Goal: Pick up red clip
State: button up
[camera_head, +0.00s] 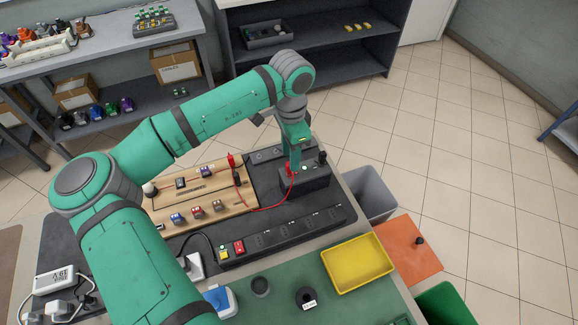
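A red upright piece (231,161) stands at the right part of the wooden board (215,212). A thin red cable (262,210) loops from near it to a small red piece (290,172) at a dark box (312,181). I cannot tell for sure which red piece is the clip. My gripper (294,165) points down at the left part of that box, right by the small red piece. Its fingers are small and partly hidden, so I cannot tell whether they are open, shut or touching the red piece.
A black strip with sockets (290,232) lies in front of the board. A yellow tray (357,263) sits at the table's front right. A grey bin (372,194) stands beside the table's right edge. My arm covers the table's left part. Shelves (310,55) stand behind.

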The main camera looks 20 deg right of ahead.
aim_at(289, 173)
jog(key=shift+a+f, duration=0.15)
jog(key=shift+f, duration=2.6)
grip_shut()
